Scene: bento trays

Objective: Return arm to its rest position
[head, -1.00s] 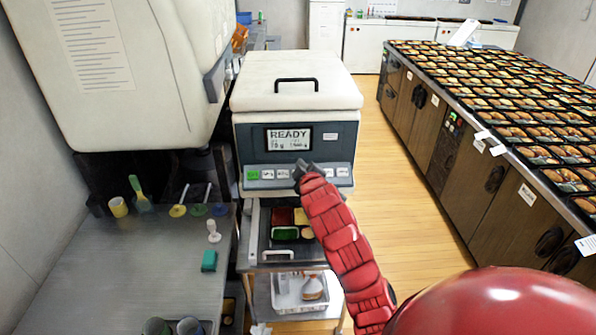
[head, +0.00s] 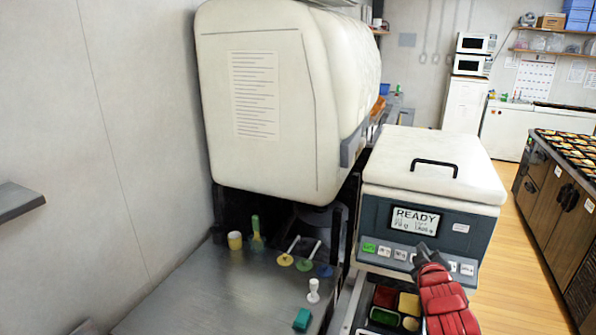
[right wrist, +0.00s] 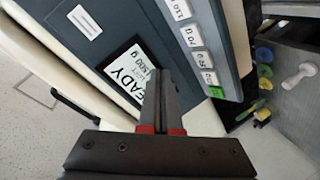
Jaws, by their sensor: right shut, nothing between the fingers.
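My right arm, red, comes in from the bottom right of the head view. Its dark gripper (head: 428,254) is shut and empty, in front of the button row of the white-lidded machine (head: 432,160). The machine's display (head: 414,221) reads READY. The fingers cover part of the button row; a green button (head: 369,248) shows to their left. In the right wrist view the closed fingers (right wrist: 160,76) lie over the machine's front beside the display (right wrist: 127,72). Whether they touch the panel I cannot tell. My left gripper is not in view.
A steel counter (head: 215,290) with a yellow cup (head: 235,240), a teal block (head: 302,319) and small utensils lies to the left. A large white machine (head: 265,110) overhangs it. Colored food containers (head: 408,303) sit below the buttons. Free floor (head: 515,265) lies to the right.

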